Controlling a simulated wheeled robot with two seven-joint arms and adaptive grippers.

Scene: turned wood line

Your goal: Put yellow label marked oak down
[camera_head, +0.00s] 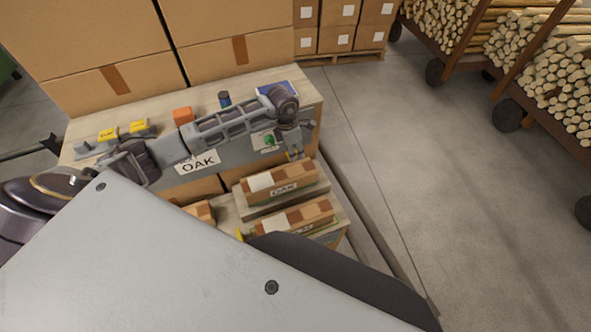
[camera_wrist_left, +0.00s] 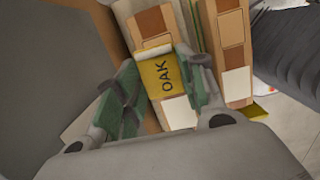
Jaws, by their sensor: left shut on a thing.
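In the head view the gripper mostly hides the label. My right gripper is out of view.
Two yellow labels (camera_head: 108,133) (camera_head: 138,125) sit on grey holders at the bench's left, with an orange block (camera_head: 183,116) and a dark blue cylinder (camera_head: 224,99) beyond. Large cartons (camera_head: 90,45) stand behind. The floor (camera_head: 410,160) at right is clear.

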